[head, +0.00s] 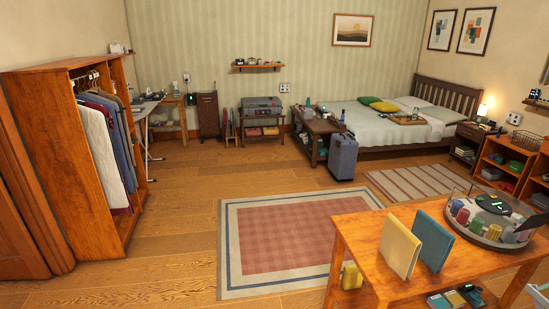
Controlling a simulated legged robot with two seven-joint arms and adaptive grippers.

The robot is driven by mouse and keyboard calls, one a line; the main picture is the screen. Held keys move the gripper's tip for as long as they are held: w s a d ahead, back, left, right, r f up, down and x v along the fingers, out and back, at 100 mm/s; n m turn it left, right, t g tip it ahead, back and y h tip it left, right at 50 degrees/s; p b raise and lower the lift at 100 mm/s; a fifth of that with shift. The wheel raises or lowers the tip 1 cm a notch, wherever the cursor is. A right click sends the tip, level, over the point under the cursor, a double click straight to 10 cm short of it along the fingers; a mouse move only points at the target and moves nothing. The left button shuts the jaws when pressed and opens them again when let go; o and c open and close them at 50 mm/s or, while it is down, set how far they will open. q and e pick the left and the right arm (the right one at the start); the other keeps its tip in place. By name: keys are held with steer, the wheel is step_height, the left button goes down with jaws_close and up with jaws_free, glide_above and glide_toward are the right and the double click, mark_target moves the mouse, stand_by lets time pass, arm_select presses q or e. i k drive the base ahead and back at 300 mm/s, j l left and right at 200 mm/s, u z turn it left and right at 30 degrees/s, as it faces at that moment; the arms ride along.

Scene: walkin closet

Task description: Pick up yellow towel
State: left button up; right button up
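A pale yellow folded piece (399,247), which looks like a towel, stands upright and slightly tilted on the near wooden table (364,237) at the lower right. A blue folded piece (434,241) stands close to its right on the same table. A smaller, stronger yellow item (351,275) shows lower down at the table's left end; I cannot tell what it is. Neither of my grippers is in view.
A round tray (478,240) with several jars stands on the table, right of the blue piece. A checked rug (290,236) covers clear floor left of the table. A wardrobe (55,125) stands at the left, a grey suitcase (342,157) near the bed (375,124).

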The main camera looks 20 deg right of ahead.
mark_target(400, 248)
steer(key=i+z, duration=0.35)
steer(key=z, duration=0.15)
steer(key=i+z, duration=0.45)
steer(key=i+j+z, duration=0.2)
steer(key=z, duration=0.3)
steer(key=i+j+z, duration=0.25)
steer(key=j+z, duration=0.25)
steer(key=i+j+z, duration=0.2)
steer(key=z, duration=0.25)
steer(key=j, duration=0.1)
